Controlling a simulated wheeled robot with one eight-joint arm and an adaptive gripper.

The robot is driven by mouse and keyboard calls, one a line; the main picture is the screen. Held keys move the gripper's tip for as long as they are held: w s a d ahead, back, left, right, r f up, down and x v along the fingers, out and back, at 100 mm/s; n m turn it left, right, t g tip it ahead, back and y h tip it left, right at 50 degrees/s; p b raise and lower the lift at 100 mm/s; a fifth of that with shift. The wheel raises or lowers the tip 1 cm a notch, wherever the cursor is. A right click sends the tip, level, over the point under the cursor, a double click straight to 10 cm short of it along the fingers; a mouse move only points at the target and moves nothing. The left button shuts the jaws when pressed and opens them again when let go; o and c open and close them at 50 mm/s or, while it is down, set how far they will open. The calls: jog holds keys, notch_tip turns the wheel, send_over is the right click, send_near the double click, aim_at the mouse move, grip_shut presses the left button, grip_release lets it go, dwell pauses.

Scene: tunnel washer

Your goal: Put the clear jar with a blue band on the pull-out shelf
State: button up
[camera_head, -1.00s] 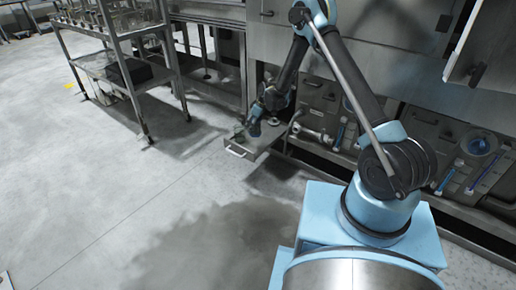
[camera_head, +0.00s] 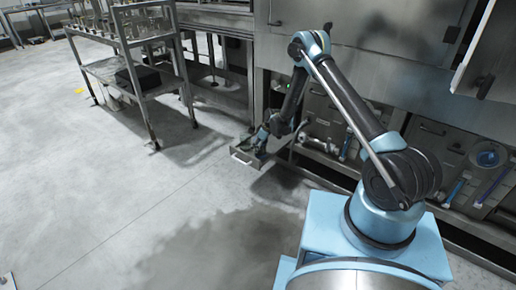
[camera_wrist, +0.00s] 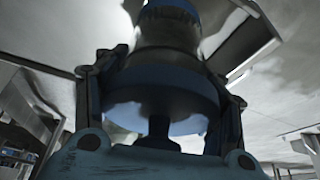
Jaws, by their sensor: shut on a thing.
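My gripper (camera_wrist: 165,88) is shut on the clear jar with a blue band (camera_wrist: 168,38). In the wrist view a finger lies on each side of the jar, and blue shows at its near part and far end. In the head view my gripper (camera_head: 260,140) is small, low at the end of the arm. It is at or just above the pull-out shelf (camera_head: 243,158), a shallow metal tray sticking out from the machine's base. The jar is hard to make out there. I cannot tell whether it touches the shelf.
A metal rack (camera_head: 148,82) with a black box (camera_head: 143,77) stands left of the shelf. The steel machine (camera_head: 370,45) rises behind my arm, with blue-handled tools (camera_head: 460,185) along its lower front at right. The floor in front of the shelf is clear, with a dark wet-looking patch.

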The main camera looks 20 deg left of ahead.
jog(key=shift+f, duration=0.2)
jog(key=o, duration=1.7)
jog(key=v, duration=1.2)
jog(key=shift+a, duration=0.1)
jog(key=shift+r, duration=0.1)
